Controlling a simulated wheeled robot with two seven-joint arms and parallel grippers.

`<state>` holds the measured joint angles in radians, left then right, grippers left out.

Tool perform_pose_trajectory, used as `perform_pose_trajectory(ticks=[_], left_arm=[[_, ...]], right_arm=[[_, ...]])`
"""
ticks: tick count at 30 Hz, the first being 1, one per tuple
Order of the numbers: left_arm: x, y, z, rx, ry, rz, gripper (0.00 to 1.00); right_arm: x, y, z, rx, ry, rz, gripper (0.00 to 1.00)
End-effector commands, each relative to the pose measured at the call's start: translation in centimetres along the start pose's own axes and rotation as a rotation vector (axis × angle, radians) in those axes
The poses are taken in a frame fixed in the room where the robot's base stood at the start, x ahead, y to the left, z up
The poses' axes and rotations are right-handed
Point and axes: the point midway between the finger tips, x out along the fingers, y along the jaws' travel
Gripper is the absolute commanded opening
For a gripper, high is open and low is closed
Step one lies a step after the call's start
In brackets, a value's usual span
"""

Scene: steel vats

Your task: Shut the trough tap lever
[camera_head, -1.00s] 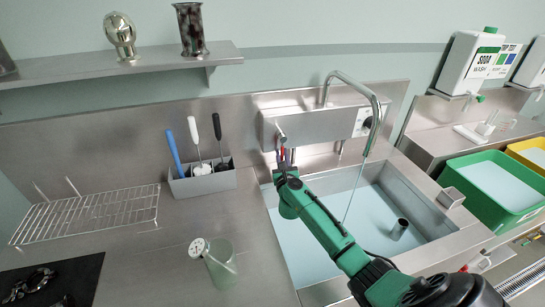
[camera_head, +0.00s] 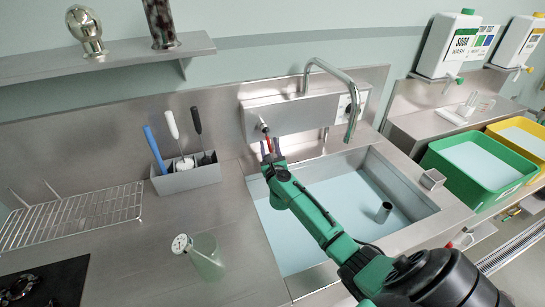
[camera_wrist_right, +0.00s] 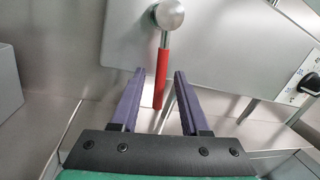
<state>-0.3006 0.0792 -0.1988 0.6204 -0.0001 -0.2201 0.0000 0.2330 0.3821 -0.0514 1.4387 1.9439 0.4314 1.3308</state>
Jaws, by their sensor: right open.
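The tap lever has a red handle (camera_wrist_right: 162,78) hanging down from a round steel knob (camera_wrist_right: 168,14) on the tap's steel panel (camera_head: 295,115). My right gripper (camera_wrist_right: 159,72) is open, with one finger on each side of the red handle in the wrist view; I cannot tell whether either touches it. In the head view the right gripper (camera_head: 272,158) is at the lever, which it partly hides. The curved spout (camera_head: 345,78) reaches over the trough (camera_head: 405,178), and no stream shows below it. My left gripper is not in view.
A grey caddy (camera_head: 188,178) with brushes stands left of the trough, with a wire rack (camera_head: 70,218) further left. A clear jug (camera_head: 207,262) with a dial thermometer is nearer. Green (camera_head: 490,195) and yellow tubs stand at right.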

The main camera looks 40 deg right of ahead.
Motion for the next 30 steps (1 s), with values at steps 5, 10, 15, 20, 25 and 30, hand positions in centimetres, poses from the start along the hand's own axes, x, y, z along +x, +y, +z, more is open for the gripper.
perform_pose_trajectory(ticks=[5,10,15,20,25,30], left_arm=[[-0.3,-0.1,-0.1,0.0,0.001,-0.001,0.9],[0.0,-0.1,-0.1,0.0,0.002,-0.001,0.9],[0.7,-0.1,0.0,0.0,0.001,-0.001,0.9],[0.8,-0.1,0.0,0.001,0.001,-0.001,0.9],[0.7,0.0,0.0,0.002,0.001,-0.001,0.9],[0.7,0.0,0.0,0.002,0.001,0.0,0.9]], right_arm=[[-3.5,0.0,-0.2,0.001,0.004,0.002,0.46],[-8.5,0.0,-0.3,0.002,0.004,0.001,0.46],[-12.4,-0.1,-0.4,0.001,0.004,-0.001,0.46],[-13.8,-0.1,-0.1,-0.001,0.001,-0.002,0.46],[-13.8,-0.1,0.0,0.0,0.0,-0.002,0.46],[-13.8,-0.1,0.0,0.0,0.0,-0.002,0.46]])
